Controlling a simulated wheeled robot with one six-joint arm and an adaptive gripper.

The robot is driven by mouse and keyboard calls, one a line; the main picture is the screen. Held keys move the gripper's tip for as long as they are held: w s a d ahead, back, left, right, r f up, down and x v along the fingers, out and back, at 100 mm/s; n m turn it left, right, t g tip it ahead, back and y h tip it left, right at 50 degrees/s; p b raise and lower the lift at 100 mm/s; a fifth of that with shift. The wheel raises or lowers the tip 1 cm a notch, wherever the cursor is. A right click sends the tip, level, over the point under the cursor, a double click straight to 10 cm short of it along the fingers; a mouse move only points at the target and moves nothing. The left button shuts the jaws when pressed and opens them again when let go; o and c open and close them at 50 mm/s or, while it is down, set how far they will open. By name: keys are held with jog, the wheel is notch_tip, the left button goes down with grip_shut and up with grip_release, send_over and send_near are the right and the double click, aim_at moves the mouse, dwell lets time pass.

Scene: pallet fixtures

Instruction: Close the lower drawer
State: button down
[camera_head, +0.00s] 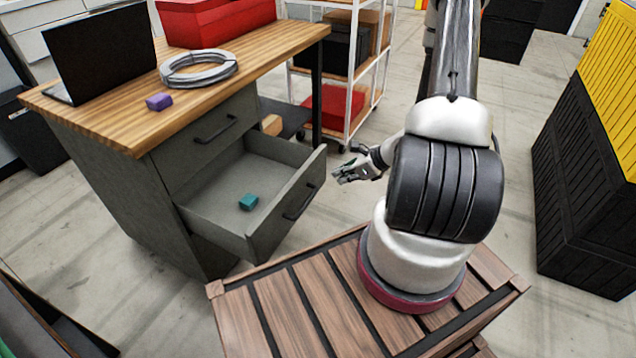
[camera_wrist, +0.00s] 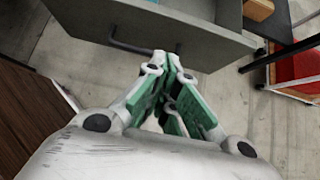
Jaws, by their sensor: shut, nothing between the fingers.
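The lower drawer (camera_head: 287,212) of the grey cabinet is pulled out, and a teal block (camera_head: 248,202) lies inside it. Its front and dark bar handle (camera_head: 300,203) face my arm. The upper drawer (camera_head: 208,140) is shut. My gripper (camera_head: 343,178) is shut and empty, to the right of the drawer front. In the wrist view, my gripper (camera_wrist: 172,62) points at the drawer front (camera_wrist: 190,30), close to the right end of the handle (camera_wrist: 130,47). I cannot tell whether the fingertips touch it.
The wooden worktop (camera_head: 130,118) holds a laptop (camera_head: 100,52), a purple block (camera_head: 159,102), a cable coil (camera_head: 198,68) and a red box (camera_head: 215,20). A white shelf rack (camera_head: 372,75) stands behind. Dark crates (camera_head: 585,190) stand at the right. Floor is clear between.

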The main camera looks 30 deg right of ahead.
send_near(300, 184)
notch_tip(300, 184, down, 4)
jog(key=shift+w+a+r, duration=0.1)
jog(key=shift+w+a, duration=0.35)
jog(key=shift+w, duration=0.2)
jog(key=shift+w+a+r, duration=0.1)
jog(key=shift+w+a, duration=0.35)
jog(key=shift+w, duration=0.25)
jog(key=w+a, duration=0.8)
jog(key=w, duration=0.3)
jog(key=w+a, duration=0.8)
jog(key=w, duration=0.3)
jog(key=shift+w+a, duration=0.1)
